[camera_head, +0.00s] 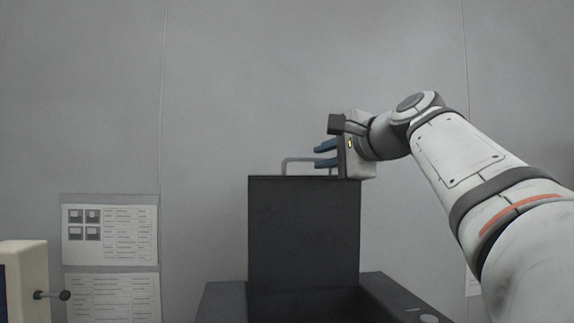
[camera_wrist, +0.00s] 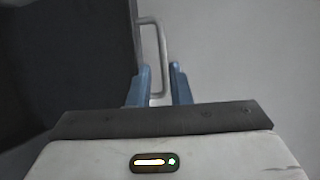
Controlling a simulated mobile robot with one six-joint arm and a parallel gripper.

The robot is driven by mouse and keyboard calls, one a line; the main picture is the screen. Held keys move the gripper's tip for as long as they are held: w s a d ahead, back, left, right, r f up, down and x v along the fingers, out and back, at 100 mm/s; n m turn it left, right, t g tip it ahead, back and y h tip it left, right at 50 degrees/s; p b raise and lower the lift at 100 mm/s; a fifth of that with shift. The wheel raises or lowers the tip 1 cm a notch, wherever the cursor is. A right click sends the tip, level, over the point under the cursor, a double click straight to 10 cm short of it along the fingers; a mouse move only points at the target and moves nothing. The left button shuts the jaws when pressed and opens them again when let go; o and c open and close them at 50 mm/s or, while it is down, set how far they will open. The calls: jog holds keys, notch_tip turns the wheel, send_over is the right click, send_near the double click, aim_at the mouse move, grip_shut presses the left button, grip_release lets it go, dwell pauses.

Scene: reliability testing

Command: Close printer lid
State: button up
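The dark printer lid (camera_head: 304,235) stands upright, open, above the dark printer body (camera_head: 395,300). A grey bar handle (camera_head: 286,165) rises from the lid's top edge. In the wrist view the lid (camera_wrist: 70,60) fills the left side and the handle (camera_wrist: 161,50) runs down towards the fingers. My gripper (camera_head: 318,155) is at the right end of the handle, just above the lid's top edge. Its two blue fingers (camera_wrist: 159,78) are apart, with the handle's end showing between them. I cannot tell whether they touch it.
A beige device (camera_head: 24,280) with a dark knob stands at the lower left. Printed sheets (camera_head: 110,235) hang on the grey wall behind. The space above and to the left of the lid is free.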

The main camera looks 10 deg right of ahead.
aim_at(309, 160)
jog(key=shift+w+a+r, duration=0.1)
jog(key=shift+w+a, duration=0.3)
jog(key=shift+w, duration=0.2)
jog(key=p+x, duration=0.2)
jog(key=x, duration=0.4)
jog(key=shift+w, duration=0.2)
jog(key=shift+c, duration=0.5)
grip_shut()
